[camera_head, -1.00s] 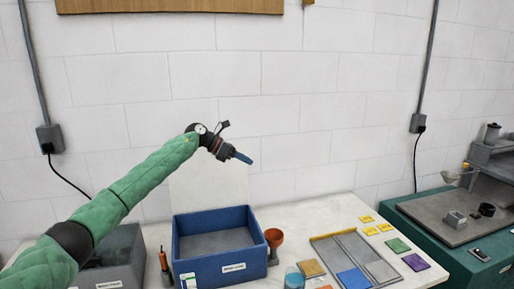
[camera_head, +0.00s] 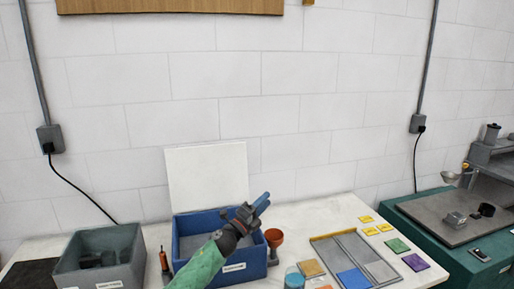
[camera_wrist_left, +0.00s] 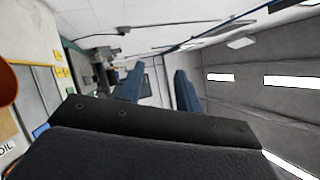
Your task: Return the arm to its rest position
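My left arm (camera_head: 205,262) is green and comes up from the bottom of the head view. Its left gripper (camera_head: 266,202) has blue fingers and is in front of the blue box's back right part in the picture. In the left wrist view the two blue fingers of the left gripper (camera_wrist_left: 159,76) stand apart with nothing between them. The fingers point up and away from the table. My right gripper does not show in either view.
The blue box (camera_head: 256,266) stands on the white table (camera_head: 312,225), with an orange cup (camera_head: 274,238) beside it. A grey bin (camera_head: 130,272) is on the left. A divided tray (camera_head: 377,262) and coloured tiles (camera_head: 415,262) lie right. The air above the table is clear.

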